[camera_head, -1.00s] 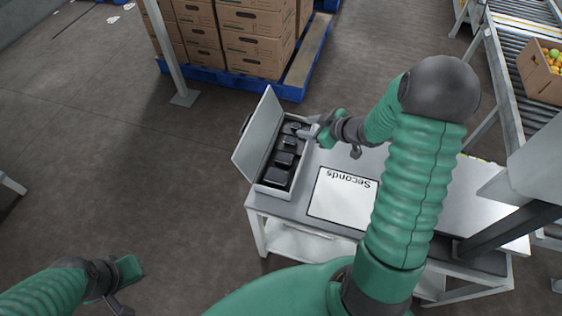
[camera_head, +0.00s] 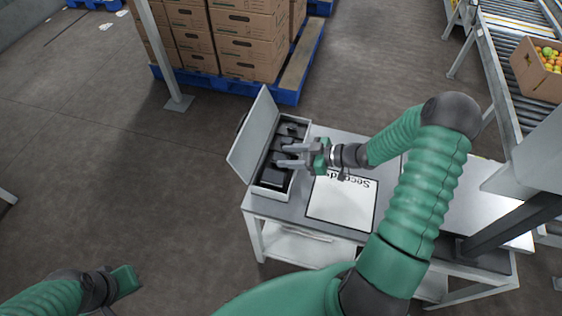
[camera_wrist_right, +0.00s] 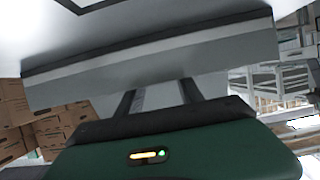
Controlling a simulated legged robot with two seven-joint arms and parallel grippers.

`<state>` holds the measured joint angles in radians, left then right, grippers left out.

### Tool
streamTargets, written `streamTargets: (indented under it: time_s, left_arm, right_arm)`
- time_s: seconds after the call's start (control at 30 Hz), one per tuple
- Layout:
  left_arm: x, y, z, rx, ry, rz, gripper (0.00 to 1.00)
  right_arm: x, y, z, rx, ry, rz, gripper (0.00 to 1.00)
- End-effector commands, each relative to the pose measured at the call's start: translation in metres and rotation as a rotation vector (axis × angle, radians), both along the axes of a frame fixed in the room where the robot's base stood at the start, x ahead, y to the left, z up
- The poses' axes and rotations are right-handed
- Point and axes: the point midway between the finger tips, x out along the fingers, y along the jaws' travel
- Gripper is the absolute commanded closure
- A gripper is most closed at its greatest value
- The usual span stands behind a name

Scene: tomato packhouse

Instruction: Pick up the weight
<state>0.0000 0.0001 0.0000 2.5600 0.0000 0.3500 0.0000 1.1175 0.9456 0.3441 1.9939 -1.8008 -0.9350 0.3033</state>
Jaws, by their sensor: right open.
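A light grey case (camera_head: 271,192) with its lid (camera_head: 253,135) tilted open to the left stands on the table. Several black weights lie in a row inside; the largest one (camera_head: 272,177) is at the near end and smaller ones (camera_head: 291,130) are at the far end. My right gripper (camera_head: 281,155) is open, its fingers pointing left over the middle of the case and partly covering the weights there. I cannot tell whether it touches one. In the right wrist view its two dark fingers (camera_wrist_right: 157,100) are apart. My left gripper (camera_head: 128,281) is low at the left, far from the case.
A white sheet marked "Seconds" (camera_head: 340,205) lies on the grey table (camera_head: 297,213), right of the case. A grey post (camera_head: 163,55) and stacked cartons (camera_head: 250,40) on a blue pallet (camera_head: 288,97) stand behind. A roller conveyor (camera_head: 497,75) is at the right.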

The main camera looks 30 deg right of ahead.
Motion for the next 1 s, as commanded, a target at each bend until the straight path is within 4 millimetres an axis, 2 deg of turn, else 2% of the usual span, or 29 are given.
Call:
streamTargets:
  time_s: [0.1, 0.2, 0.47, 0.8, 1.0]
  left_arm:
    - [0.0, 0.0, -0.011, 0.0, 0.0, 0.0, 1.0]
    - [0.0, 0.0, -0.013, 0.0, 0.0, 0.0, 1.0]
    - [0.0, 0.0, -0.013, 0.0, 0.0, 0.0, 1.0]
    - [0.0, 0.0, -0.013, 0.0, 0.0, 0.0, 1.0]
    - [0.0, 0.0, -0.013, 0.0, 0.0, 0.0, 1.0]
  right_arm:
    - [0.013, 0.015, -0.014, 0.004, 0.0, 0.002, 0.56]
    - [0.024, 0.024, -0.019, 0.0, -0.001, 0.001, 0.56]
    - [0.029, 0.028, -0.019, -0.002, 0.0, -0.001, 0.56]
    - [0.029, 0.027, -0.019, -0.002, 0.0, -0.001, 1.0]
    - [0.029, 0.027, -0.019, -0.002, 0.0, -0.001, 1.0]
